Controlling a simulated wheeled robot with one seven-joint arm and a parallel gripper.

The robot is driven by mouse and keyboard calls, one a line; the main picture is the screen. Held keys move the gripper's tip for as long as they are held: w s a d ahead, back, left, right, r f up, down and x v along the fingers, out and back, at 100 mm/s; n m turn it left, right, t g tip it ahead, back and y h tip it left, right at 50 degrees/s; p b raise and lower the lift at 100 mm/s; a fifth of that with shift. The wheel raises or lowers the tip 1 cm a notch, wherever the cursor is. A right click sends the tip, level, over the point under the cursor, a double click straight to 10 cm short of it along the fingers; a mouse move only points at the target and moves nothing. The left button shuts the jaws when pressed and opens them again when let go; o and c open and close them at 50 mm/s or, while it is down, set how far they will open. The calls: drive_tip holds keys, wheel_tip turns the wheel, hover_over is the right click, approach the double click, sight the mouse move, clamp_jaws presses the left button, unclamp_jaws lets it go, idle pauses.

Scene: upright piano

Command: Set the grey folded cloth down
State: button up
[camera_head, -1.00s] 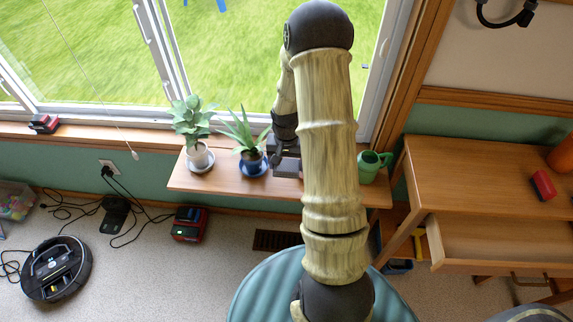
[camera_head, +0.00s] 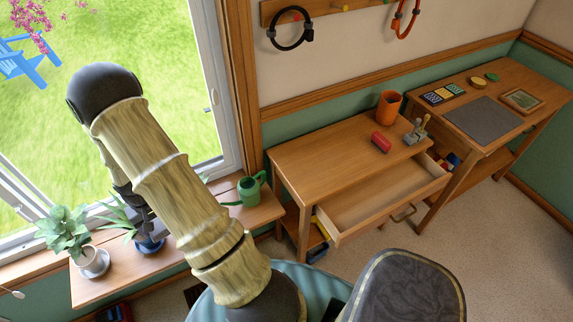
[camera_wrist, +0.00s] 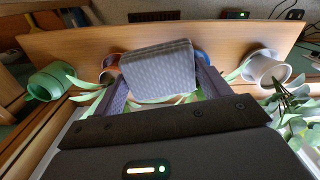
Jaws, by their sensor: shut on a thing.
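The grey folded cloth (camera_wrist: 158,70) is between the fingers of my gripper (camera_wrist: 160,84) in the wrist view. The gripper is shut on it. The wooden plant shelf (camera_wrist: 90,38) shows behind the cloth; I cannot tell the gap between them. In the head view, my arm hides the cloth and most of the gripper by the window.
On the shelf, a green watering can (camera_head: 250,188) and potted plants (camera_head: 65,235) stand close to my gripper. A desk (camera_head: 320,150) with an open drawer (camera_head: 385,195) holds a red block (camera_head: 381,142) and an orange cup (camera_head: 389,107). A dark grey mat (camera_head: 482,120) lies on the far desk.

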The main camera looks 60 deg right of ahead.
drive_tip(key=a+r+n+p, duration=0.2)
drive_tip(key=a+r+p, duration=0.2)
drive_tip(key=r+p, duration=0.4)
drive_tip(key=a+r+n+p, duration=0.2)
drive_tip(key=a+r+p, duration=0.3)
drive_tip(key=r+p, duration=0.3)
drive_tip(key=p, duration=0.4)
drive_tip(key=shift+w+a+r+n+p, duration=0.2)
drive_tip(key=shift+w+a+n+p, duration=0.1)
drive_tip(key=shift+n+p, duration=0.1)
